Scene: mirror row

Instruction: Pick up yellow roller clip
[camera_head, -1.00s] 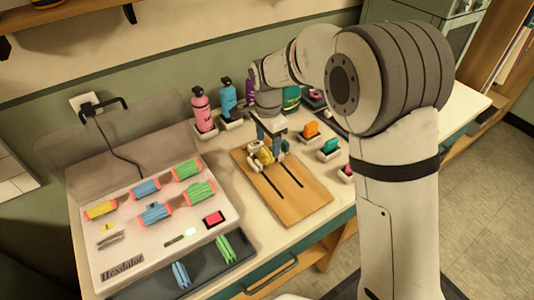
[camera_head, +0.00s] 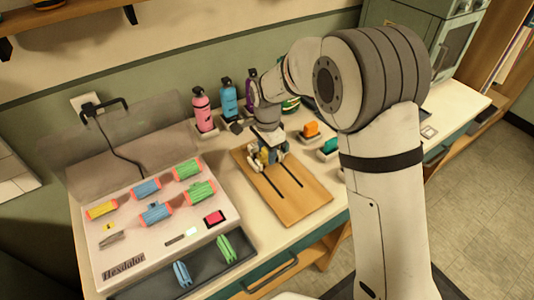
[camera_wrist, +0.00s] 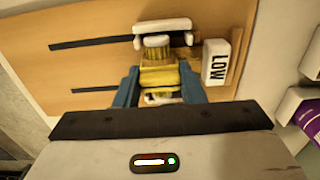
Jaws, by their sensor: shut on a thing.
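A yellow ridged piece (camera_wrist: 158,70), which looks like the yellow roller clip, sits among white parts on a slotted wooden board (camera_wrist: 85,75). It also shows in the head view (camera_head: 264,158), partly hidden by my gripper (camera_head: 266,147). In the wrist view the blue fingers of my gripper (camera_wrist: 158,82) stand on either side of the yellow piece and are shut on it. I cannot tell whether it is clear of the white parts or the board (camera_head: 300,203).
A white block marked LOW (camera_wrist: 216,62) stands close to the right finger. Pink (camera_head: 203,113) and blue (camera_head: 229,100) bottles stand behind the board. A roller case (camera_head: 160,245) and a dark tray with green (camera_head: 226,249) and blue (camera_head: 181,275) clips lie left. Orange (camera_head: 311,130) and teal items stand right.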

